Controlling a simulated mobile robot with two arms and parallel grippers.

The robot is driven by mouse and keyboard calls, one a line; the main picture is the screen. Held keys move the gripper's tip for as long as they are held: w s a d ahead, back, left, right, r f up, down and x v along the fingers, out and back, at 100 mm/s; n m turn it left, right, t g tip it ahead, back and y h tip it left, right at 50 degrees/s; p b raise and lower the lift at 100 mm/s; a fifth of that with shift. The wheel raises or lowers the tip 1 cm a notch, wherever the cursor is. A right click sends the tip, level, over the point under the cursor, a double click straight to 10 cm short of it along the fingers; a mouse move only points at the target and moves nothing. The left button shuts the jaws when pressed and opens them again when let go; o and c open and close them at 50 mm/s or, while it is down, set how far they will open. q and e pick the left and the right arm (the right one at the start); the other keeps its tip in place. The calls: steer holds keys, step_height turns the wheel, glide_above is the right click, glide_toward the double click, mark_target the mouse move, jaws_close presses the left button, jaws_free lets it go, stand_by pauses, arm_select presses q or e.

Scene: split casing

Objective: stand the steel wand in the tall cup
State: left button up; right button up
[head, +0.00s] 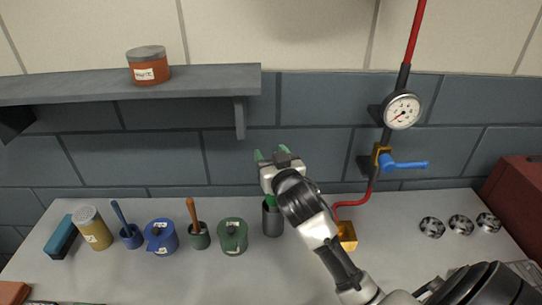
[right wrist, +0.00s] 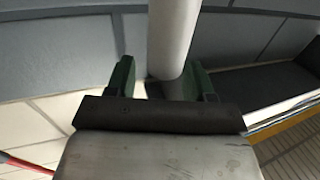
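My right gripper (head: 271,155) is at the back middle of the table, just above a tall dark grey cup (head: 272,222). Its two green fingers stand apart and point up and toward the wall. In the right wrist view a smooth light grey rod, which looks like the steel wand (right wrist: 174,40), has its end between the open fingers (right wrist: 160,82). A light gap shows on its left side. In the head view my gripper hides the rod. A small green bit (head: 270,202) shows at the cup's mouth; I cannot tell what it belongs to. My left gripper is not in view.
A red pipe with a blue valve handle (head: 403,165) is to the right. A shelf (head: 205,82) is above left.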

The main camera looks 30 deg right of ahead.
steer(key=shift+f, duration=0.1)
steer(key=b+v, duration=0.2)
steer(key=v, duration=0.8)
steer(key=shift+s+b, duration=0.4)
stand_by(0.6)
